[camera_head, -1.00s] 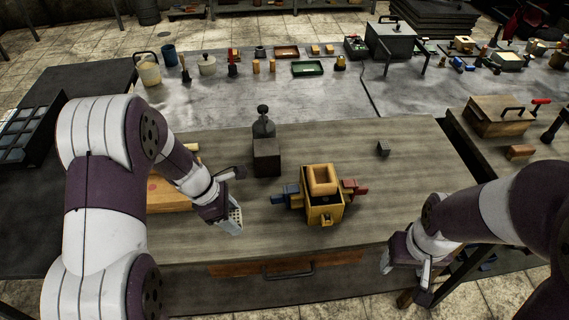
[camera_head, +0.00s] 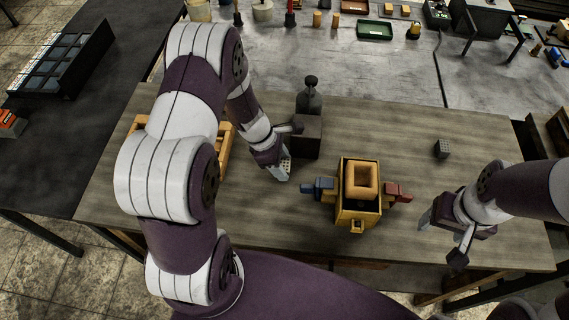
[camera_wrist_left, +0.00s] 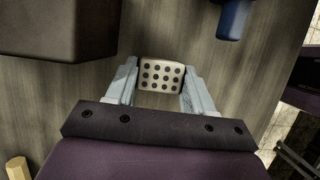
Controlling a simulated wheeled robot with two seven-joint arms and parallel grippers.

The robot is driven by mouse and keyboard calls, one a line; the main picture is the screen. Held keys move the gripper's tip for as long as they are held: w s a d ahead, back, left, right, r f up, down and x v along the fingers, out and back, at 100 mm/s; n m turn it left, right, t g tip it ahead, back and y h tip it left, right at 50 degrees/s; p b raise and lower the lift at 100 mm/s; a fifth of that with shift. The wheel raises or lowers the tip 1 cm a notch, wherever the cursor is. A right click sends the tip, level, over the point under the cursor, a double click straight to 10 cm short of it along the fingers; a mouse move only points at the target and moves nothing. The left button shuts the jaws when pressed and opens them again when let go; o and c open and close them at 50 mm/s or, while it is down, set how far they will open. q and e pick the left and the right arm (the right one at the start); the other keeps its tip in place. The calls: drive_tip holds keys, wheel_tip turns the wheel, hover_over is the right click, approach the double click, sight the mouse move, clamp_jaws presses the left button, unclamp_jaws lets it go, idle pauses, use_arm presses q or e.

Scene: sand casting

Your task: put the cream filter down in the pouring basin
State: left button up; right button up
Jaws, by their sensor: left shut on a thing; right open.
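The cream filter (camera_wrist_left: 161,75), a small pale block with rows of dark holes, is between the fingers of my left gripper (camera_wrist_left: 160,90), which is shut on it. In the head view the filter (camera_head: 285,168) shows at the tip of my left gripper (camera_head: 279,165), above the table and left of the yellow flask. The pouring basin appears to be the tan square ring (camera_head: 362,180) on top of the yellow box-like flask (camera_head: 357,214); its opening looks empty. My right gripper (camera_head: 441,228) is open and empty, right of the flask.
A dark block (camera_head: 306,136) and a grey bottle-shaped tool (camera_head: 310,97) stand behind the left gripper. Blue (camera_head: 320,188) and red (camera_head: 398,193) handles stick out from the flask's sides. A small grey perforated block (camera_head: 442,148) lies at the right. The table between is clear.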

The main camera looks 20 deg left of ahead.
use_arm(q)
drive_tip(key=shift+w+f, duration=0.15)
drive_tip(key=shift+f, duration=0.55)
drive_tip(key=shift+s+r, duration=0.15)
drive_tip(key=shift+s, duration=0.05)
drive_tip(key=shift+s+f, duration=0.1)
drive_tip(key=shift+f, duration=0.15)
drive_tip(key=o, duration=1)
drive_tip(key=shift+r, duration=0.1)
